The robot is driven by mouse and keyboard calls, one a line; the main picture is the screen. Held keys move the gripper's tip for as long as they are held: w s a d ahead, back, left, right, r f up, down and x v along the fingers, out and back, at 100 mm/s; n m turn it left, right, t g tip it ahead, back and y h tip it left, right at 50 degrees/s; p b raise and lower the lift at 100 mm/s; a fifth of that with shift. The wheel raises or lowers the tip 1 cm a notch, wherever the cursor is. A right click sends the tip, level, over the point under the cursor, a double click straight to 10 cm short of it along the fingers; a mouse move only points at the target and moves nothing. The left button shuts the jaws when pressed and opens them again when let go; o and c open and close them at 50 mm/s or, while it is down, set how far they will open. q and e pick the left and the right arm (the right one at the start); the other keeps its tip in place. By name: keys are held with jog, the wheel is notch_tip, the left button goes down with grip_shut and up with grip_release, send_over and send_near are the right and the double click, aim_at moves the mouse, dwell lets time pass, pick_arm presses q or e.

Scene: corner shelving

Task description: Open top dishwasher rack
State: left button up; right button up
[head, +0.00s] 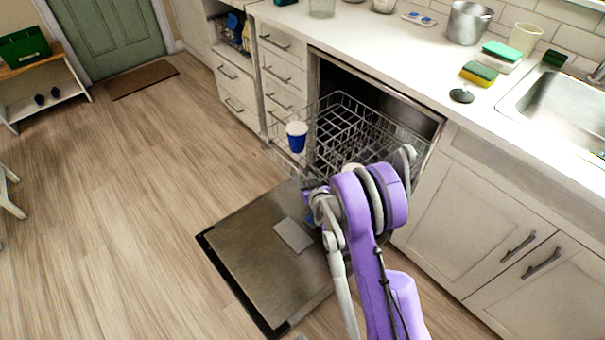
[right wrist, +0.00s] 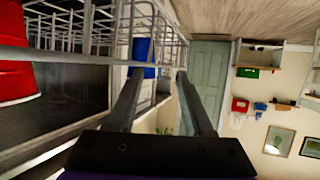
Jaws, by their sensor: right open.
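The dishwasher's top rack (head: 345,125) is a grey wire rack, standing partly out of the dishwasher opening above the lowered door (head: 255,250). A blue cup with a white rim (head: 297,138) stands at the rack's left part. My right gripper, at the end of the purple arm, is low at the rack's front, mostly hidden by its own arm in the head view. In the right wrist view my right gripper (right wrist: 160,80) is open, with rack wires (right wrist: 60,55) beside and beyond its fingers. The blue cup (right wrist: 141,57) shows beyond the fingers and a red cup (right wrist: 15,55) at the left. I cannot tell whether the fingers touch the rack.
The white counter (head: 400,50) above holds a pot (head: 468,22), sponges (head: 479,73) and a sink (head: 560,95). Closed drawers (head: 283,70) stand left of the dishwasher, closed cabinets (head: 480,220) right of it. The wooden floor (head: 130,190) to the left is largely clear.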

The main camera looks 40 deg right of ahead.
jog(key=v, duration=0.6)
jog(key=shift+s+p, duration=0.2)
jog(key=shift+p, duration=0.2)
jog(key=shift+r, duration=0.1)
